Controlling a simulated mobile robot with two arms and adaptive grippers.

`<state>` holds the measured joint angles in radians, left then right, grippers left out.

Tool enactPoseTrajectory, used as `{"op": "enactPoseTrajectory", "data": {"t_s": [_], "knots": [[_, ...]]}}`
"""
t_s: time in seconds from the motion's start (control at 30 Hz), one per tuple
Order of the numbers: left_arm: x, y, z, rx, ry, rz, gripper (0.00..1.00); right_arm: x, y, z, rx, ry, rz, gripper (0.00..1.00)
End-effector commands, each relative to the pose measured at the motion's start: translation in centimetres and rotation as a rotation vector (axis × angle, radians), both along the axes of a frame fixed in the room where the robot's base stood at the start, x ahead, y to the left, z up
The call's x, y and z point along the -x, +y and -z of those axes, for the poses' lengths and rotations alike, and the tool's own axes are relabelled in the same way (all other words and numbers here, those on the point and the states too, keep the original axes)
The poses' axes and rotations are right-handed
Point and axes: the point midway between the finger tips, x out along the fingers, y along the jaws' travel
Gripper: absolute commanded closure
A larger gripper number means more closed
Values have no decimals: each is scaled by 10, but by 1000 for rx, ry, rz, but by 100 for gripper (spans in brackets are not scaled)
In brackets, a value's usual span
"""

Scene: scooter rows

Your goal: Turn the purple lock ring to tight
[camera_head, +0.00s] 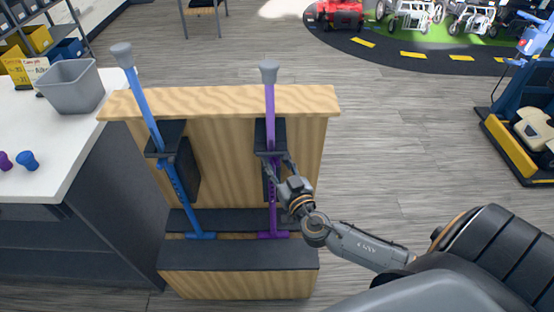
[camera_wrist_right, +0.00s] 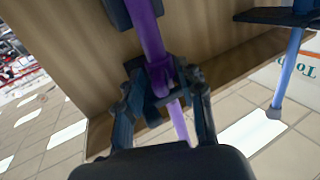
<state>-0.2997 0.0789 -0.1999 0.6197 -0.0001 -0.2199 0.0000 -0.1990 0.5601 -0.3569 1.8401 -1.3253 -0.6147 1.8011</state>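A purple post (camera_head: 270,110) with a grey cap stands upright against the wooden rack. My right gripper (camera_head: 277,165) is at it, just below the dark shelf bracket. In the right wrist view a wider purple collar, which looks like the lock ring (camera_wrist_right: 160,72), lies between the dark fingers of my right gripper (camera_wrist_right: 164,80). One finger is on each side of it. The fingers look parted, and firm contact cannot be made out. Whether the ring is loose or tight does not show. My left gripper is not in view.
A blue post (camera_head: 147,110) leans in the same wooden rack (camera_head: 222,100), to the left. A white counter (camera_head: 50,130) with a grey bin (camera_head: 72,87) stands at the left. The floor right of the rack is clear.

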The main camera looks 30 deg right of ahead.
Motion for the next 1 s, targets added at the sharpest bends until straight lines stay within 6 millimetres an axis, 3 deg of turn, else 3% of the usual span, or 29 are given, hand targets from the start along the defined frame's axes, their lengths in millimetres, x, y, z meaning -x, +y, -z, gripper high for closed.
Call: {"op": "enactPoseTrajectory", "data": {"t_s": [0.2,0.4,0.77,1.0], "knots": [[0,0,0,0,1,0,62,0,0,0,0,0,0,62],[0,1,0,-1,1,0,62,0,0,0,0,0,0,100],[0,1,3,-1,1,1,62,-1,0,0,-1,-4,9,100],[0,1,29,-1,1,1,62,-3,5,3,-9,-16,127,100]]}}
